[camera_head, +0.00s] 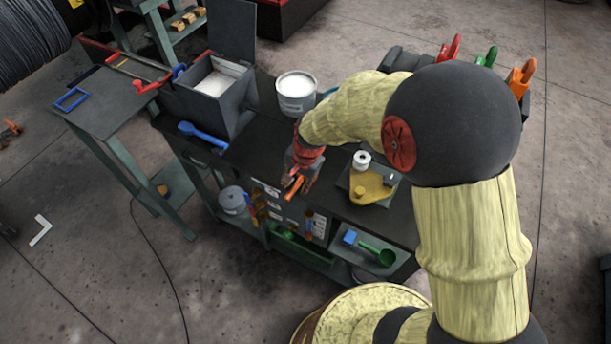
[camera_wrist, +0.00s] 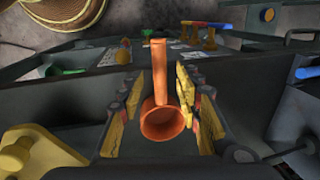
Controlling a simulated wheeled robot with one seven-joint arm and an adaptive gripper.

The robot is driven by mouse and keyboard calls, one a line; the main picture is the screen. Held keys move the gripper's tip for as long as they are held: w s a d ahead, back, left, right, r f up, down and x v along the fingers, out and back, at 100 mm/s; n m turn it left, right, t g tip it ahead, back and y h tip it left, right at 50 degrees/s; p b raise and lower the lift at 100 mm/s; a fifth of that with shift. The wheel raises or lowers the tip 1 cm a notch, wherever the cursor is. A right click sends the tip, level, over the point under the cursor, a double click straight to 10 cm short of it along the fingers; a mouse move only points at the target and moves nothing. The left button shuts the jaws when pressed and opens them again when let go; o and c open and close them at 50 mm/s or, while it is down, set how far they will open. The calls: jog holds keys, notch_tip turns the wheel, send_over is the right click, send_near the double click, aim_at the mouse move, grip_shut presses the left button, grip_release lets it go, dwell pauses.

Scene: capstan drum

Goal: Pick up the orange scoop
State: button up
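The orange scoop (camera_head: 294,185) shows below my gripper at the front of the dark bench in the head view. In the wrist view the orange scoop (camera_wrist: 160,118) has its round bowl toward me and its handle pointing up the picture. My gripper (camera_wrist: 160,78) has a yellow-padded finger on each side of the scoop. Gaps show between the handle and both fingertips, so the fingers look open around it. Whether a pad touches the bowl is not clear. In the head view my gripper (camera_head: 302,170) partly hides the scoop.
A tin of white powder (camera_head: 296,90) and an open grey bin (camera_head: 208,105) stand behind. A blue scoop (camera_head: 203,135) lies left. A yellow lidded piece (camera_head: 370,188) sits right of my gripper. A green scoop (camera_head: 380,255) lies on a lower shelf.

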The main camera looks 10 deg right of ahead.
aim_at(295, 187)
jog(key=f, duration=0.3)
jog(key=shift+w+a, duration=0.2)
jog(key=shift+a, duration=0.05)
jog(key=c, duration=0.4)
grip_shut()
jog(key=shift+r, duration=0.1)
